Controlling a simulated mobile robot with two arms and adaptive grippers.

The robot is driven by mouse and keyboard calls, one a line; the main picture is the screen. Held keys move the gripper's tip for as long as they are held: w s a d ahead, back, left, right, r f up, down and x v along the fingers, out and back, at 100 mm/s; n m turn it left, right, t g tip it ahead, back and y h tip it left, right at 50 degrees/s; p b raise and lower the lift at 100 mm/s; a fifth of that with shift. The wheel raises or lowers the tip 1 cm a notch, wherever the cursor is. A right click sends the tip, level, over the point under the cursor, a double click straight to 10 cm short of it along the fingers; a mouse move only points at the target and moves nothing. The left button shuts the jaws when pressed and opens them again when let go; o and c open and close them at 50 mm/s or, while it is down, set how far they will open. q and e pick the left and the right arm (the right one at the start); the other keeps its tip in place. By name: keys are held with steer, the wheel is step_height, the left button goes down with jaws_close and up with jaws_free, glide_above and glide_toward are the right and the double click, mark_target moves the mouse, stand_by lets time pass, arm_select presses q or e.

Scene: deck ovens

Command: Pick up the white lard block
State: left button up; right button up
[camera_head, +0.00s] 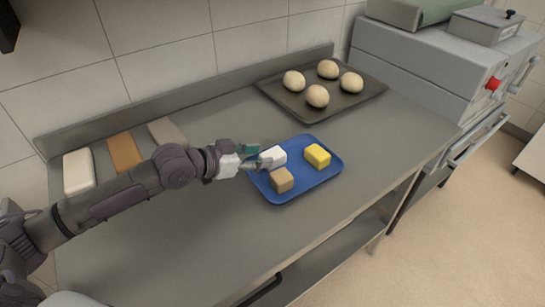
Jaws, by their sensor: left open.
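The white lard block (275,155) sits at the upper left of a blue tray (312,182) on the counter. A brown block (281,180) and a yellow block (317,155) stand on the same tray. My left gripper (257,157) is open, with its fingertips right at the left side of the white block. The fingers hide part of the block's left side, and I cannot tell whether they touch it. My right gripper is not in view.
A dark baking tray (352,104) with several dough balls lies behind the blue tray. White (79,172), orange-brown (124,152) and grey-brown (167,132) slabs lie at the left by the wall. A grey oven-like unit (418,71) stands at the right. The front counter is clear.

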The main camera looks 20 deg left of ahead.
mark_target(270, 154)
arm_select(q)
steer(key=x, duration=0.4)
steer(key=shift+w+d, duration=0.1)
steer(key=shift+d, duration=0.05)
steer(key=c, duration=0.8)
